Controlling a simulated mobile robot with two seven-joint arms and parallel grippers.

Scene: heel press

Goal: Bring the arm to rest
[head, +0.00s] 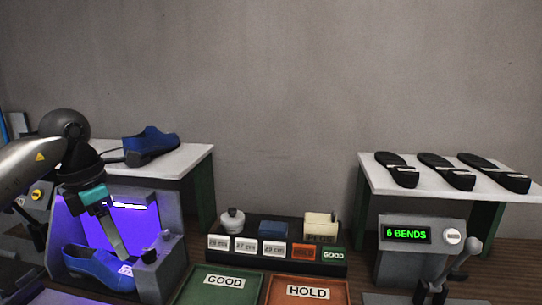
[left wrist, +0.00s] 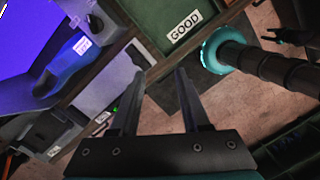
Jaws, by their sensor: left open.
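My left arm comes in from the left in the head view. Its gripper (head: 122,254) points down in front of the purple-lit box (head: 62,222), above and right of a blue shoe (head: 92,268) in the box. In the left wrist view my left gripper (left wrist: 160,72) has its two fingers apart with nothing between them. The blue shoe with a white label (left wrist: 70,62) shows there at upper left, apart from the fingers.
A second blue shoe (head: 150,146) stands on a white-topped table (head: 196,156). The GOOD tray (head: 190,292) and HOLD tray (head: 335,292) look empty. A rack of label blocks (head: 225,256) stands behind them.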

